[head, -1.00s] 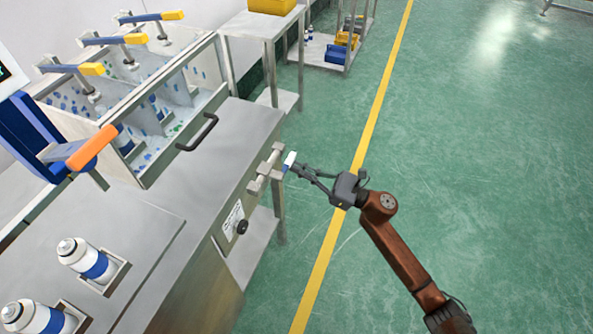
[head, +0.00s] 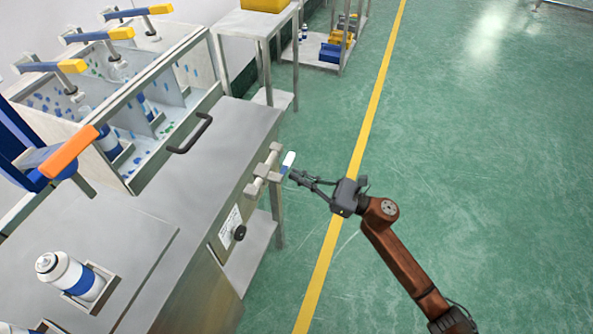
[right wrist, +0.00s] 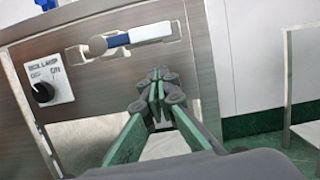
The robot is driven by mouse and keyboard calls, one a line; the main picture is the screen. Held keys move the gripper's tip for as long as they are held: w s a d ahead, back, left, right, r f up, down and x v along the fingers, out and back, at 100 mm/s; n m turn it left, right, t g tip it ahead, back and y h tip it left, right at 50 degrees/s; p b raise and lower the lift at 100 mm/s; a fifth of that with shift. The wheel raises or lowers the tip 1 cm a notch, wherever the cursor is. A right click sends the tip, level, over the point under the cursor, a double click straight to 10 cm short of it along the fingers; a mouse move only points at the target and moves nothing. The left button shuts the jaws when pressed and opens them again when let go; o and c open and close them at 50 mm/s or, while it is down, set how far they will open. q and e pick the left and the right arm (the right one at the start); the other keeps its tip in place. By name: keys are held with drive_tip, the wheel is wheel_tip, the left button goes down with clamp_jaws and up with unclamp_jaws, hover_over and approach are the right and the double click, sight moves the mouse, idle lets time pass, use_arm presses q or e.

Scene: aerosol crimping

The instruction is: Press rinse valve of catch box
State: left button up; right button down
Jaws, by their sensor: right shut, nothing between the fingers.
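The rinse valve (head: 262,172) sits on the front face of the steel bench and has a lever (head: 288,161) with a white end and a blue part. The right wrist view shows the valve lever (right wrist: 150,33) lying sideways across the top. My right gripper (head: 294,175) is shut and empty, with its fingertips just below the lever in the head view. In the right wrist view my gripper tips (right wrist: 158,86) are below the lever, with a visible gap. The open catch box (head: 139,172) stands on the bench, with a black handle (head: 190,134). My left gripper is out of view.
A box lamp knob (head: 239,232) is on the bench face near the valve. A can (head: 70,275) sits in a holder on the bench. An orange-ended lever (head: 70,151) stands at the left. Green floor (head: 480,180) to the right is clear.

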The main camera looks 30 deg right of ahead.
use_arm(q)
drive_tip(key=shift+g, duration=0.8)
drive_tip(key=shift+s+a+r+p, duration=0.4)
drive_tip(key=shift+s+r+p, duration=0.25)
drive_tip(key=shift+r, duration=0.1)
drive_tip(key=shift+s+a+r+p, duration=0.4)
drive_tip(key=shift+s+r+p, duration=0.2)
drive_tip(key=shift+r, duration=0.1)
use_arm(e)
drive_tip(key=v, duration=1)
drive_tip(key=shift+f, duration=0.4)
drive_tip(key=shift+f, duration=0.1)
